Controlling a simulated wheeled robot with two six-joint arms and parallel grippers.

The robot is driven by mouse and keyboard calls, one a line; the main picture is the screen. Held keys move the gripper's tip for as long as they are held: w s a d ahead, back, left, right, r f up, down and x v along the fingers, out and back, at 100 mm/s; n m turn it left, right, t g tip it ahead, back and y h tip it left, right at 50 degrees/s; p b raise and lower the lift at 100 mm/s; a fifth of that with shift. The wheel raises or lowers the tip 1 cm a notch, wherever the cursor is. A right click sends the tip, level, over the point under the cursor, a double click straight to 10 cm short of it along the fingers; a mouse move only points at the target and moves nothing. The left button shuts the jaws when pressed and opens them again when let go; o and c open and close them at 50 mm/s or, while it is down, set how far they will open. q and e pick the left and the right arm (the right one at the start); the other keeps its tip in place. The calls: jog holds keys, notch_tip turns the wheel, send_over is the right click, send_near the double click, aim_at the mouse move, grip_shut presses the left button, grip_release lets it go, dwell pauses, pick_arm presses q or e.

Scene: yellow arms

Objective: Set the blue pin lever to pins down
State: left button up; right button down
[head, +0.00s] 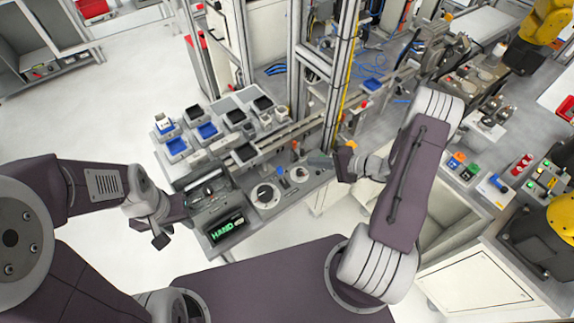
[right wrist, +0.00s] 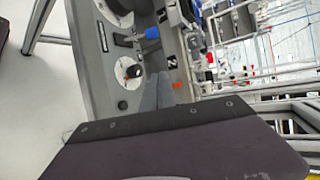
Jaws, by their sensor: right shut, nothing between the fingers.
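The blue pin lever (head: 281,170) stands on the grey control panel (head: 290,192), between a large dial and a smaller knob. Its blue handle also shows in the right wrist view (right wrist: 152,33), pointing to the right of a slot there. I cannot read its position marks. My right gripper (head: 318,158) is over the panel's right end, to the right of the lever and apart from it. Its grey fingers, seen in the right wrist view (right wrist: 158,92), are closed together and empty. My left gripper (head: 160,239) hangs at the panel's left side, away from the lever; its jaws are unclear.
The large dial (head: 264,194) and the small knob (head: 300,173) flank the lever. Trays with blue and black parts (head: 206,131) stand behind. A metal frame post (head: 335,90) rises close behind my right gripper.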

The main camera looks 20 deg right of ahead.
jog(key=shift+w+a, duration=0.1)
jog(key=shift+w+a+f, duration=0.15)
jog(key=shift+w+a, duration=0.05)
jog(key=shift+a, duration=0.05)
jog(key=p+x, duration=0.3)
jog(key=x, duration=0.5)
jog(key=shift+w+a, duration=0.2)
jog(key=shift+a, duration=0.1)
jog(key=s+p, duration=0.1)
jog(key=s+a+r+p, duration=0.1)
jog(key=shift+s+a+p, duration=0.2)
jog(key=shift+a+p, duration=0.1)
jog(key=shift+s+a, duration=0.15)
jog(key=shift+s, duration=0.25)
jog(key=shift+f, duration=0.1)
jog(key=shift+w, duration=0.1)
